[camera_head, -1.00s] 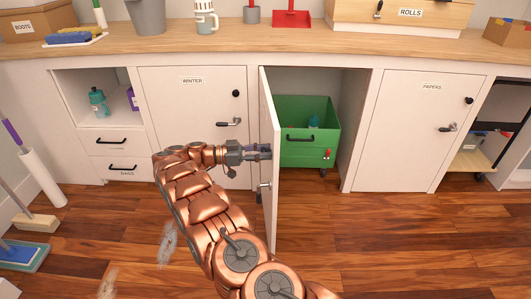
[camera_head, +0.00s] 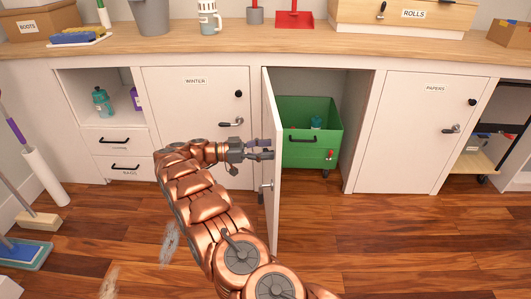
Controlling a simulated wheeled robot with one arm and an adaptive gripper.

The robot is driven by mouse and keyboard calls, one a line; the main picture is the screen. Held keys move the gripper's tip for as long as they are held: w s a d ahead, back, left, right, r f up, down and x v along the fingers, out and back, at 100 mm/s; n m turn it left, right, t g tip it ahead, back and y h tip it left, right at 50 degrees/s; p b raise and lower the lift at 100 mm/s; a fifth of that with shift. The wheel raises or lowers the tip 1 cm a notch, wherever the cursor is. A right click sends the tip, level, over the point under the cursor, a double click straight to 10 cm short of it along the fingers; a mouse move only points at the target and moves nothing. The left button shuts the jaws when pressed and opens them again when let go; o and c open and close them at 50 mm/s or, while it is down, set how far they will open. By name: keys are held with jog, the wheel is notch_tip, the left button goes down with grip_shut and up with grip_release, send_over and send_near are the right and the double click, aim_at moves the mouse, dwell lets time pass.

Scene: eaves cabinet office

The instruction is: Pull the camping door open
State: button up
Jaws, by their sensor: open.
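One cabinet door (camera_head: 271,170) stands swung out from the row, seen nearly edge-on. No label shows on it from this side, so I cannot read whether it is the camping door. Its handle (camera_head: 266,186) shows low on the left face. My gripper (camera_head: 271,149) is open, with its fingers at the door's edge about halfway up. I cannot tell whether they touch the door. The open compartment behind the door holds a green wheeled bin (camera_head: 300,150) with a dark handle and a small blue-green item inside.
The WINTER door (camera_head: 195,105) on the left and the PAPERS door (camera_head: 415,130) on the right are shut. A wooden counter (camera_head: 270,53) runs above. Wood floor (camera_head: 360,235) is clear right of the open door. A mop and brush (camera_head: 38,219) stand at the left.

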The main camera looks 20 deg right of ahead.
aim_at(274, 126)
notch_tip(274, 126, up, 9)
jog(key=shift+f, duration=0.1)
dwell(0.4)
